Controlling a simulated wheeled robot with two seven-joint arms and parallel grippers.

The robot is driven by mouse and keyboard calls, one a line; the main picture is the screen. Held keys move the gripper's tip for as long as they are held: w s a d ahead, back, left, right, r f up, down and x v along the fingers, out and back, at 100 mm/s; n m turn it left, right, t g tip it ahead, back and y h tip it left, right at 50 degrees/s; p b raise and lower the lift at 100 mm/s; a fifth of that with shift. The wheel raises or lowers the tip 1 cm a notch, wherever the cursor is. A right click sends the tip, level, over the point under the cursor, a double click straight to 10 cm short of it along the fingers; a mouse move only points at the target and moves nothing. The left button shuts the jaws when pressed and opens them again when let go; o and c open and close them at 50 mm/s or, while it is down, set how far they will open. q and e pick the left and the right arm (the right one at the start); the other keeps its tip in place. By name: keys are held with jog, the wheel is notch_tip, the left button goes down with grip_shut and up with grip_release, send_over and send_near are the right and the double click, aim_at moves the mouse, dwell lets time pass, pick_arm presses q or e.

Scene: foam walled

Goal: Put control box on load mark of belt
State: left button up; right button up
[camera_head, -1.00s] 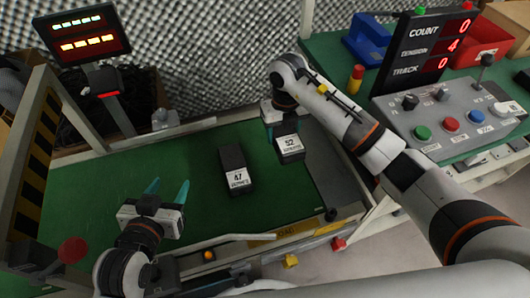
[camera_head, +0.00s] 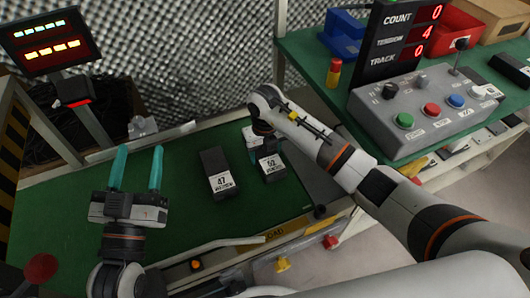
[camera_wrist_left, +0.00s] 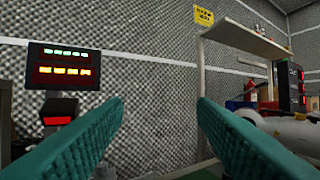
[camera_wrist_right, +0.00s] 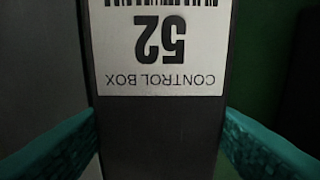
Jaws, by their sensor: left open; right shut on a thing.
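The control box (camera_head: 271,166), dark with a white label reading 52, is at the right part of the green belt (camera_head: 60,215). My right gripper (camera_head: 256,147) is shut on it. In the right wrist view the control box (camera_wrist_right: 160,125) sits between both teal fingers, its label upside down. I cannot tell whether its underside touches the belt. A yellow strip (camera_head: 272,235) with partly readable load lettering lies on the belt's front edge; no other load mark is clear. My left gripper (camera_head: 137,152) is open and empty over the belt's left part, fingers pointing up.
A second dark box (camera_head: 218,173), labelled 47, lies on the belt just left of the control box, with a narrow gap. A control panel (camera_head: 425,105) with buttons stands on the bench at right. A lit display (camera_head: 50,42) stands at back left. The belt's left part is clear.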

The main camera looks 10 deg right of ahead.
jog(key=shift+f, duration=0.1)
jog(key=o, duration=1.2)
